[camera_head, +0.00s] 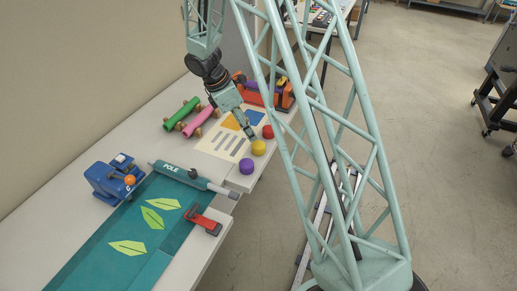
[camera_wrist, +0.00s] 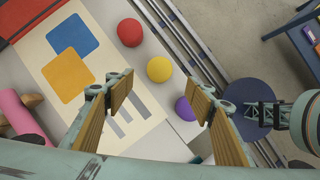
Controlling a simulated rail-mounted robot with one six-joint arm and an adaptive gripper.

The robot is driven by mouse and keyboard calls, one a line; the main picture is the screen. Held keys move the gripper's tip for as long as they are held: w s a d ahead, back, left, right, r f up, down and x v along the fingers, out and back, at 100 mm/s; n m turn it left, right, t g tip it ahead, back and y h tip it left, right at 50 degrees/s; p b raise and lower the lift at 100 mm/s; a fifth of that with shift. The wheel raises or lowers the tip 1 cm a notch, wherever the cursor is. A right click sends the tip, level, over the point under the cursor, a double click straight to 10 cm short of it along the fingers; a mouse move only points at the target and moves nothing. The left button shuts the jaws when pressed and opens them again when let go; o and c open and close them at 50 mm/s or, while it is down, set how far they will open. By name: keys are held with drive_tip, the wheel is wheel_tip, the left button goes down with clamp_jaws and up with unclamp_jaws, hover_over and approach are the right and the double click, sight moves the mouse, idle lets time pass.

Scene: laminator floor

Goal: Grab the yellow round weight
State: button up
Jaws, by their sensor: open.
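The yellow round weight (camera_head: 258,147) sits on the white table near its right edge, between a red round weight (camera_head: 267,131) and a purple round weight (camera_head: 246,166). In the wrist view the yellow weight (camera_wrist: 160,69) lies beyond my fingertips, roughly centred between them but clear of both. My gripper (camera_wrist: 158,85) is open and empty, with wooden-looking pads on its two fingers. In the head view my gripper (camera_head: 248,134) hangs close to the yellow weight, just up and left of it. The purple weight (camera_wrist: 185,108) is close to the right finger, partly hidden by it.
A printed sheet (camera_head: 222,140) with blue and orange squares lies left of the weights. Pink (camera_head: 198,121) and green (camera_head: 181,113) rolls lie further left. An orange-red device (camera_head: 265,92) stands behind. A teal mat (camera_head: 130,235), a red clamp (camera_head: 207,222) and a blue device (camera_head: 115,180) are in front.

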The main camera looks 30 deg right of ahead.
sight(258, 144)
drive_tip(key=shift+b+x, duration=0.4)
drive_tip(key=shift+x, duration=3.05)
drive_tip(key=shift+f, duration=0.15)
drive_tip(key=shift+b+x, duration=0.45)
drive_tip(key=shift+x, duration=2.05)
drive_tip(key=shift+w, duration=0.1)
drive_tip(key=shift+c, duration=0.3)
drive_tip(key=c, duration=1)
drive_tip(key=shift+r+p, duration=0.8)
drive_tip(key=shift+r, duration=4.2)
